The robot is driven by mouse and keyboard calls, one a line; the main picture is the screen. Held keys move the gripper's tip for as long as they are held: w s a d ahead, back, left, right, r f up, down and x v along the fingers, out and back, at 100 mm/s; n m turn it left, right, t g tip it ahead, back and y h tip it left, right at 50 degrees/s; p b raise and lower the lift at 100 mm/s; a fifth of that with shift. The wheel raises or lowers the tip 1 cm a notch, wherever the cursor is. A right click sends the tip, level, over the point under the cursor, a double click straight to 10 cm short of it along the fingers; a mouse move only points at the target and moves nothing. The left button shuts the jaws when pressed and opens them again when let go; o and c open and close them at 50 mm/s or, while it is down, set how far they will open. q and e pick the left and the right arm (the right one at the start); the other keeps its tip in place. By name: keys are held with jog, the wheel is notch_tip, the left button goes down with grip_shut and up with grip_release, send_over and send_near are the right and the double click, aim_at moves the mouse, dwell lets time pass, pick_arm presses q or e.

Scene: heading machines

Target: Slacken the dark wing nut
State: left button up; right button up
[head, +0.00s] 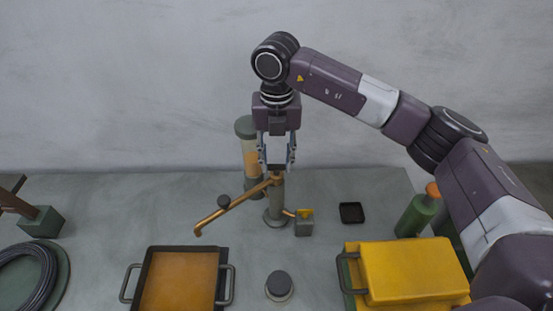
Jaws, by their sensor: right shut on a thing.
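My right gripper (277,166) comes down from above onto the top of a grey upright post (277,200) on the workbench. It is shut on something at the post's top. The fingers and the gripper body hide most of what is between them, so I cannot make out the shape of the dark wing nut there. A bronze arm (235,202) slopes down to the left from the post's top, with a small dark knob (223,200) beside it. My left gripper is not in view.
A clear cylinder with a dark cap (245,128) stands close behind the post. A small grey block (304,224) is at its right. In front are an orange tray (180,282), a dark-topped round piece (279,285) and a yellow case (412,272). A green bottle (415,217) stands right.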

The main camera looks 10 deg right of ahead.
jog(key=shift+c, duration=1.1)
